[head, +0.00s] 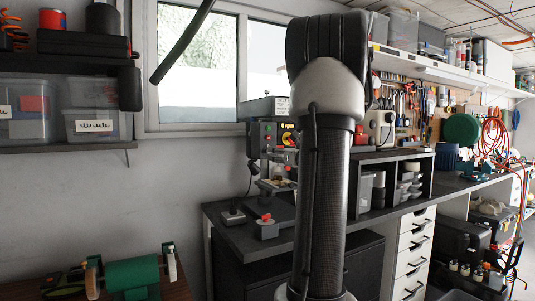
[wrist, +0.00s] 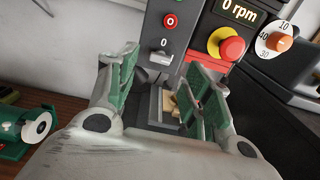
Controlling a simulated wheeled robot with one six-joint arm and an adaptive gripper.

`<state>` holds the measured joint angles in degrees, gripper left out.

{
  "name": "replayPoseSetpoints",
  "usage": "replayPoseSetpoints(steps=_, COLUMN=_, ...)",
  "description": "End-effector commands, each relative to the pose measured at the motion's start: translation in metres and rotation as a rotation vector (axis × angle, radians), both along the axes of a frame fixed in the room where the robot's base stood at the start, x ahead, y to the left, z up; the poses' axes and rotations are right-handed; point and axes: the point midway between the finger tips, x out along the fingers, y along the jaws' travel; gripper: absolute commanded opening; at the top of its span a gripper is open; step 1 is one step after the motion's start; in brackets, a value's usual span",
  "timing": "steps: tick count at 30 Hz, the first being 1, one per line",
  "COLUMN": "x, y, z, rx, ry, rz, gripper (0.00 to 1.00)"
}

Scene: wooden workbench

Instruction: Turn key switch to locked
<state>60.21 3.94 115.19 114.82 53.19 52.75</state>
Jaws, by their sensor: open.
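A dark control panel (wrist: 190,40) fills the upper middle of the wrist view. On it a small silver piece (wrist: 162,58), which looks like the key switch, sits under a "0" mark. Its exact turn angle is too small to tell. My gripper (wrist: 165,75) is open, with green-padded fingers to either side below the panel. The silver piece appears between the fingertips, and I see no contact. In the head view the machine's control box (head: 262,135) stands under the window, partly hidden by my arm. My gripper does not show there.
A red button on a yellow collar (wrist: 228,45) and an orange dial (wrist: 280,42) are right of the switch. A red ringed button (wrist: 170,20) is above it. A green machine (wrist: 22,130) stands at lower left. The dark bench (head: 245,235) extends right.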

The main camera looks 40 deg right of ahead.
Motion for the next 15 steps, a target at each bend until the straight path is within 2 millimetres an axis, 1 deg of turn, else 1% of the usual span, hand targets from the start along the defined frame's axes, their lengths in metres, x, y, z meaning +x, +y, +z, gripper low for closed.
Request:
replayPoseSetpoints(steps=3, x=0.020, y=-0.004, z=-0.001, rx=-0.001, ry=0.002, rz=0.003, gripper=0.50)
replayPoseSetpoints(steps=9, x=0.051, y=-0.011, z=-0.001, rx=-0.003, ry=0.003, rz=0.003, gripper=0.50)
replayPoseSetpoints(steps=12, x=0.060, y=-0.014, z=-0.001, rx=-0.003, ry=0.003, rz=0.002, gripper=0.50)
replayPoseSetpoints(steps=15, x=0.064, y=-0.015, z=-0.001, rx=-0.003, ry=0.003, rz=0.001, gripper=0.50)
